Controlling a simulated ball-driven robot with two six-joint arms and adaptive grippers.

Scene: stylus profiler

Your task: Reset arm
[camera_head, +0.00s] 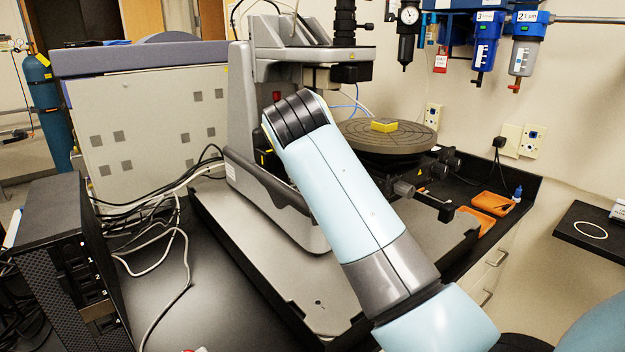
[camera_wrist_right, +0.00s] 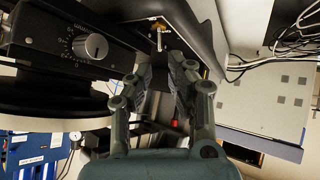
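My right arm rises from the lower right of the head view and covers the middle of the stylus profiler (camera_head: 262,130); its gripper is hidden there. In the right wrist view, my right gripper (camera_wrist_right: 161,68) has its two fingers apart, with nothing seen between them. My left gripper is in neither view.
The round stage (camera_head: 400,139) carries a yellow block (camera_head: 384,125). A black computer tower (camera_head: 60,235) and loose cables stand at the left. Orange trays (camera_head: 491,203) lie at the right edge of the bench. Blue filters and a gauge (camera_head: 409,15) hang on the wall.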

